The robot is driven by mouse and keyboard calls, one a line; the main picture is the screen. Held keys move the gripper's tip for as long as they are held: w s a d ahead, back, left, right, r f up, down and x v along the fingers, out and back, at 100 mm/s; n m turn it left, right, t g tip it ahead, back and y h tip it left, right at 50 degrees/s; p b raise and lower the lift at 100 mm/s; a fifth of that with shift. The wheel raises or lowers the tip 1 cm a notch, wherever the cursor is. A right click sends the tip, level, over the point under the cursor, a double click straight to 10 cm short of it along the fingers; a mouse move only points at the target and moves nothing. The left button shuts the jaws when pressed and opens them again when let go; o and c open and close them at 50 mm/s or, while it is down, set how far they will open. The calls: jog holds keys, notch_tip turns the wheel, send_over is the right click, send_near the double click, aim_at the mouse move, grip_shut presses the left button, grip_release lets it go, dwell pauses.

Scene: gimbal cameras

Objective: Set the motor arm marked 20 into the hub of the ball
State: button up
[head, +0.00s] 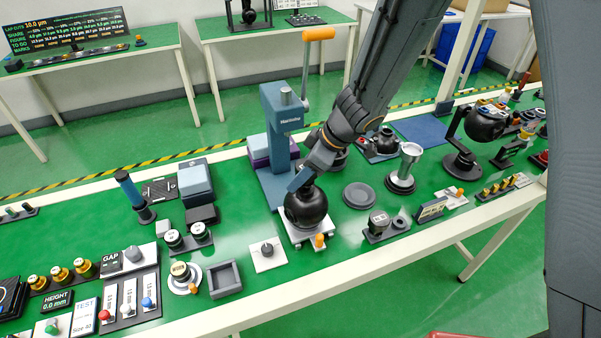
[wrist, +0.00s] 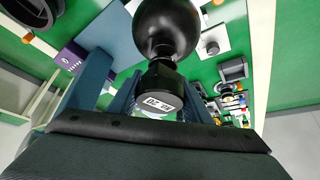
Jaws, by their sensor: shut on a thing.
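The black ball (head: 306,210) sits on a small white plate with an orange knob, at the middle of the bench. It also shows at the top of the wrist view (wrist: 166,28). My gripper (head: 299,181) is low over the ball's upper left side. In the wrist view my gripper (wrist: 160,100) has its blue fingers shut on the black motor arm (wrist: 160,76), whose white label reads 20 upside down. The motor arm's far end meets the ball's outline in that view. The hub is hidden, so I cannot tell whether the arm is in it.
A blue press (head: 273,130) with an orange-handled lever stands just behind the ball. A grey round dish (head: 359,195) and a silver cup-shaped piece (head: 405,168) are to the right. A white plate with a dark knob (head: 267,254) lies front left. Bare green bench shows between.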

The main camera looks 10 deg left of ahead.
jog(key=shift+f+b, duration=0.4)
jog(key=shift+f, duration=0.35)
jog(key=o, duration=1.3)
jog(key=shift+c, duration=0.2)
jog(key=shift+p+v, duration=0.35)
jog(key=shift+v, duration=3.5)
